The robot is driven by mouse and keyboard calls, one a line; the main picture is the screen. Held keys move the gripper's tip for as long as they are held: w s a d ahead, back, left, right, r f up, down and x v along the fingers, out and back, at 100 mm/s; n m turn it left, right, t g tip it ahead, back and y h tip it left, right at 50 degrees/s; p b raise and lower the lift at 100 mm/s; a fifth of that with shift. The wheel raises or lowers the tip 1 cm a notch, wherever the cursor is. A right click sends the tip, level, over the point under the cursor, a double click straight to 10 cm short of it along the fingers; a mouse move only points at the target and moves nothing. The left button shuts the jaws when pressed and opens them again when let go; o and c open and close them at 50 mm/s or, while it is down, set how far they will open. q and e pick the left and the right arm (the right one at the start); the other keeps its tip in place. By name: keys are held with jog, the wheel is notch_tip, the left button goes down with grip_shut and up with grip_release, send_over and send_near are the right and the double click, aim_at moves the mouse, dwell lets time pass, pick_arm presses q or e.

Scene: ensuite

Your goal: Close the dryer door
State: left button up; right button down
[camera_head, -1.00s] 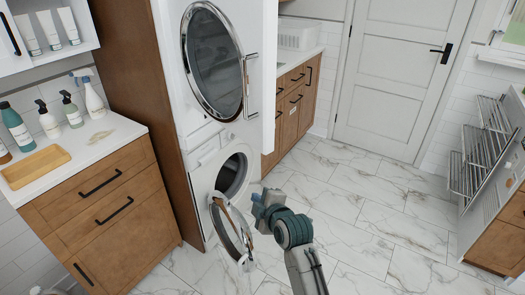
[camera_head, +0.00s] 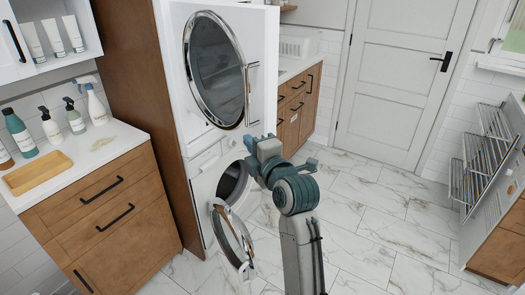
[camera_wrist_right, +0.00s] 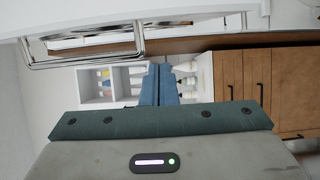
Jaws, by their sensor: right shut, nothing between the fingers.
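Two white front-loading machines are stacked in a wooden cabinet. The upper one has a large round glass door (camera_head: 217,70) with a chrome rim and a chrome bar handle (camera_head: 248,92); I cannot tell whether this door is fully shut. The lower one has a dark round opening (camera_head: 233,185), and its round chrome-rimmed door (camera_head: 232,240) stands swung open. Which is the dryer is not marked. My right gripper (camera_head: 250,144) is shut and empty, below the upper handle and above the lower door. Its shut fingers show in the wrist view (camera_wrist_right: 159,85), with a chrome handle (camera_wrist_right: 85,48) upper left. My left gripper is out of view.
A wooden cabinet with a white countertop (camera_head: 115,140), bottles and a wooden tray (camera_head: 38,172) stands at left. Drawers (camera_head: 298,105) stand behind the machines. A drying rack (camera_head: 480,160) is at right. The marble floor (camera_head: 375,230) between is clear.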

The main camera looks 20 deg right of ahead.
jog(key=d, duration=0.1)
jog(key=w+d, duration=0.1)
jog(key=d+p, duration=0.1)
jog(key=shift+w+d, duration=0.35)
jog(key=shift+d, duration=0.1)
